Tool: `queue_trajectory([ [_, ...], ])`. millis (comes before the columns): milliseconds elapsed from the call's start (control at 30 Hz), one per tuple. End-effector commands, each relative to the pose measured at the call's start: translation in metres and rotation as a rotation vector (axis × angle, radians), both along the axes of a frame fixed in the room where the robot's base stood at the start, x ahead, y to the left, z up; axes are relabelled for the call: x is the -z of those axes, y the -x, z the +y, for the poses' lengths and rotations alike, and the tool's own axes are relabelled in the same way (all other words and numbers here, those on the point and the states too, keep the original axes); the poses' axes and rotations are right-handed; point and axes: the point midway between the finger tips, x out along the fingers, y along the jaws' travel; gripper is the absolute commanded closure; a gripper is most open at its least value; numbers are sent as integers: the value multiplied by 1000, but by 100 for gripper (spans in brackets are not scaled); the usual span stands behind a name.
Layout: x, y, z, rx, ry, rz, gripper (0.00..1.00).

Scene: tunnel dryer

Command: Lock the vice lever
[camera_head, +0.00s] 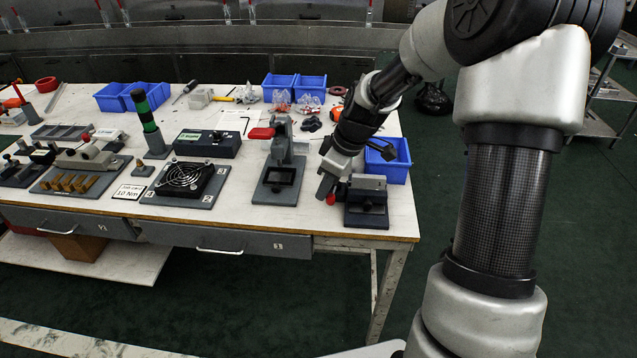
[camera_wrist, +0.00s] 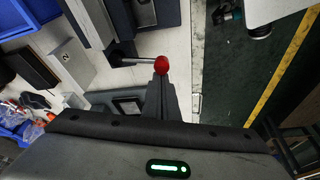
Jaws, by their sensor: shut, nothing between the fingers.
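The vice (camera_head: 367,208) is a grey block with a dark base at the front right corner of the table. Its lever ends in a red ball knob (camera_head: 331,199), low on the vice's left side. In the wrist view the red knob (camera_wrist: 161,65) sits on a thin metal rod (camera_wrist: 133,62) that runs left to a dark pivot. My gripper (camera_head: 325,188) is shut and empty, pointing down just above the knob. In the wrist view its fingers (camera_wrist: 160,92) are together, with the tips right by the knob. I cannot tell whether they touch it.
A press with a red handle (camera_head: 262,133) stands left of the vice. A blue bin (camera_head: 391,167) is behind it, near the table's right edge. A fan on a plate (camera_head: 185,180) and a black box (camera_head: 207,144) lie further left. Open floor is to the right.

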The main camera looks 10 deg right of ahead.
Motion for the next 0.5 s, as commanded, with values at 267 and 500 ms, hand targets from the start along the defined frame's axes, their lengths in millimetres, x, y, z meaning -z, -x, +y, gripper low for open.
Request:
queue_trajectory([
  [267,0,6,-9,-59,0,2,100],
  [500,0,7,-12,-57,1,0,100],
])
